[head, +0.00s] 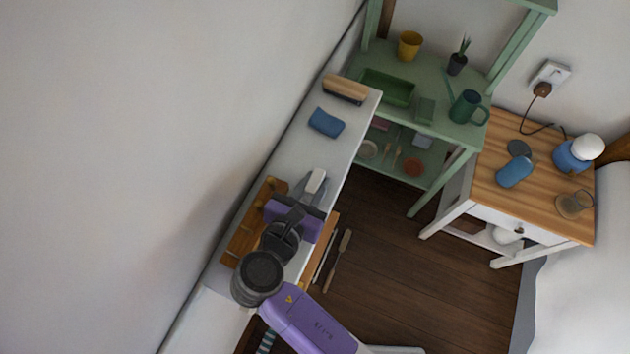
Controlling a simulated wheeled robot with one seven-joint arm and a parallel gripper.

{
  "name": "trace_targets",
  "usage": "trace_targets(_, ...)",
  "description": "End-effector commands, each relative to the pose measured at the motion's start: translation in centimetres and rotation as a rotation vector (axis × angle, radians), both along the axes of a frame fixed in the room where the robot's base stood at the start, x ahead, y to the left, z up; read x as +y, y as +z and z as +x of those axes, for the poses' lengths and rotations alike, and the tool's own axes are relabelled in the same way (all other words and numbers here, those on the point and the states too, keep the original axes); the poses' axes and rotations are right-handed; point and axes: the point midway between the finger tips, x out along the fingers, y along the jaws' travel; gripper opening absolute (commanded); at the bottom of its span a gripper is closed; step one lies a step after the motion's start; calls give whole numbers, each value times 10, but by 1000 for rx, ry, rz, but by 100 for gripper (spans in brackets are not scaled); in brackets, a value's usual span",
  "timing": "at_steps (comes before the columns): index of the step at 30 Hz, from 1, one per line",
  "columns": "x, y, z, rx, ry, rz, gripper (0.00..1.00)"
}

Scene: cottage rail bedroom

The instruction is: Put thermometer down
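My gripper (302,200) is over the narrow white shelf top (285,160), seen from above and behind. My purple and black wrist hides most of its fingers. A small white and grey object (315,184), which looks like the thermometer, shows just past the gripper. I cannot tell whether the gripper holds it or whether it rests on the shelf top. The gap between the fingers is hidden.
A wooden rack (246,237) lies left of my gripper. A blue cloth (326,123) and a wooden brush (346,89) lie farther along the shelf top. A green stand (430,70) and a wooden-topped nightstand (552,196) stand to the right. Bare shelf shows around the cloth.

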Motion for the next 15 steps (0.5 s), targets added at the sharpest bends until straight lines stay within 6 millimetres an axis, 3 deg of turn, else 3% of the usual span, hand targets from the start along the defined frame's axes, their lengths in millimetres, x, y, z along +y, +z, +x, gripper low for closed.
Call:
trace_targets(3, 0, 0, 0, 0, 0, 0, 43)
trace_targets(15, 2, 4, -4, 0, 2, 1, 43)
